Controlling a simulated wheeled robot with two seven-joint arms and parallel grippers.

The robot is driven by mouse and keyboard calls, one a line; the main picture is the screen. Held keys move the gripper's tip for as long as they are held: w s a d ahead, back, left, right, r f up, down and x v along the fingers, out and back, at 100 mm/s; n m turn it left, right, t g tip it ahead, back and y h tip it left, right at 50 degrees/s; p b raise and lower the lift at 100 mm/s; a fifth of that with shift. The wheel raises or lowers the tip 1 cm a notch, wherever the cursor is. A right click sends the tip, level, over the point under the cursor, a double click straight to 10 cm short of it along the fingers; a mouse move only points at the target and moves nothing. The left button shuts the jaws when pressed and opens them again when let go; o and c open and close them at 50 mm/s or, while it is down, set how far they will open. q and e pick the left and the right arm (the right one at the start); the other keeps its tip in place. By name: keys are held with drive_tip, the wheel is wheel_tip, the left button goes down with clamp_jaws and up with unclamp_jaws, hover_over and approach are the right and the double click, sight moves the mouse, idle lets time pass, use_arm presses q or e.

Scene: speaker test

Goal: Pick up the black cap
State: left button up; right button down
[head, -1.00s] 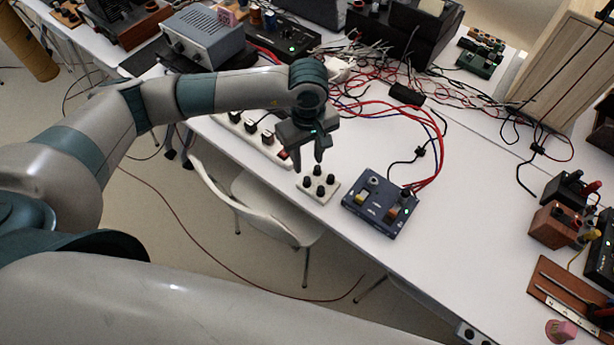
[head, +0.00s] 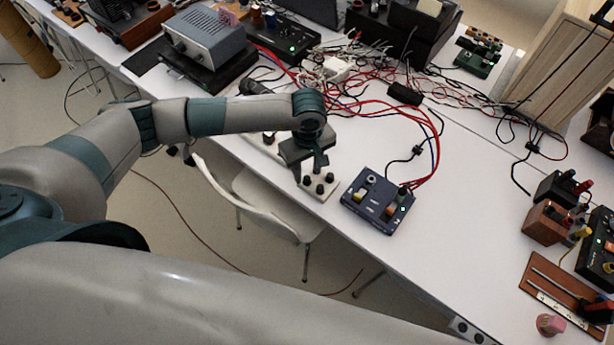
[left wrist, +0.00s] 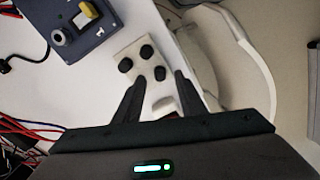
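Several black caps stand upright on a small white block near the table's front edge; one cap (head: 319,189) shows at the front in the head view. The block (left wrist: 130,47) and three clear caps, one of them at its far end (left wrist: 147,52), show in the left wrist view. My left gripper (head: 309,174) points down over the back left part of the block. Its fingers (left wrist: 160,78) are apart, with nothing visibly gripped. A finger may hide another cap, and I cannot tell whether the fingers touch any cap. My right gripper is not in view.
A dark blue box (head: 377,203) with knobs stands just right of the block. Red and black cables (head: 435,130) run behind it. A white power strip (head: 262,140) lies behind left. A white chair (head: 262,205) stands at the table's front edge. The white table (head: 450,225) is clear right of the box.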

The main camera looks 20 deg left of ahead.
sight(307, 178)
use_arm(q)
drive_tip(key=shift+f+p, duration=0.65)
drive_tip(key=shift+f, duration=1.05)
clamp_jaws()
